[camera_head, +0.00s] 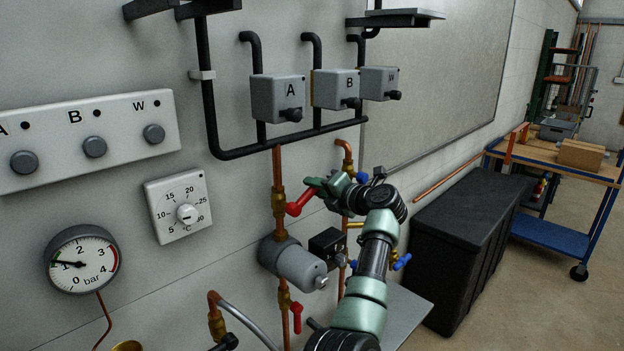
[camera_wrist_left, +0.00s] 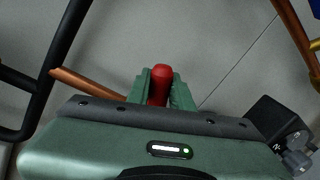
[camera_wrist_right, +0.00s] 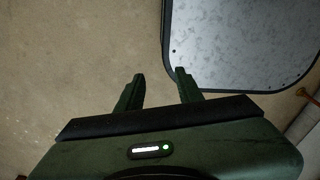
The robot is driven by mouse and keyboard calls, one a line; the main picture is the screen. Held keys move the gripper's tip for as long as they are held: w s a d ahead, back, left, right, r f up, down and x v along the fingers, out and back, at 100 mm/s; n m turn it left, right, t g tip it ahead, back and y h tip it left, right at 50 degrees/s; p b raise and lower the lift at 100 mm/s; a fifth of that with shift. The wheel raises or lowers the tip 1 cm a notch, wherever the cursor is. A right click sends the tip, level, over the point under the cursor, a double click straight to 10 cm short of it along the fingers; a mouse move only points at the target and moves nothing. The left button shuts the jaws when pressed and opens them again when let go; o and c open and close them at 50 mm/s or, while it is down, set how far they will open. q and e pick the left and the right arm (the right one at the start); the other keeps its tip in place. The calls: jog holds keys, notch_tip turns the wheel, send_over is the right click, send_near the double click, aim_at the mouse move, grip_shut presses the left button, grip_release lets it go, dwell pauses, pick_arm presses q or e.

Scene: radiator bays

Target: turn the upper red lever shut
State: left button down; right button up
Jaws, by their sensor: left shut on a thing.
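The upper red lever (camera_head: 299,204) is on the copper pipe with brass fittings, above the grey cylindrical pump. It slants up to the right from the pipe in the head view. My left gripper (camera_head: 314,187) is shut on its outer end. In the left wrist view the red grip (camera_wrist_left: 159,84) sits between the two green fingers, and the valve body behind it is hidden. A lower red lever (camera_head: 297,317) hangs below the pump, free of my grippers. My right gripper (camera_wrist_right: 157,92) is open and empty above the floor in the right wrist view.
The pump (camera_head: 292,264) and a black box (camera_head: 327,244) stand close below my left gripper. Blue levers (camera_head: 402,262) lie near my arm. A pressure gauge (camera_head: 82,260) and dial (camera_head: 178,206) are left. A black chest (camera_head: 465,240) stands right.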

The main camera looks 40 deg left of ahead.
pick_arm(q)
jog(key=shift+w+f+m+g, duration=0.25)
jog(key=shift+f+m+g, duration=0.15)
jog(key=shift+f+m, duration=0.65)
jog(key=shift+w+f+m+g, duration=0.25)
jog(key=shift+f+m+g, duration=0.15)
jog(key=shift+f+m, duration=0.6)
pick_arm(e)
jog(key=shift+d+r, duration=0.3)
jog(key=shift+d, duration=0.25)
pick_arm(q)
jog(key=shift+r, duration=0.1)
jog(key=c, duration=1.3)
grip_release()
jog(key=shift+o, duration=0.2)
pick_arm(e)
jog(key=shift+a, duration=0.25)
pick_arm(q)
jog(key=shift+d, duration=0.1)
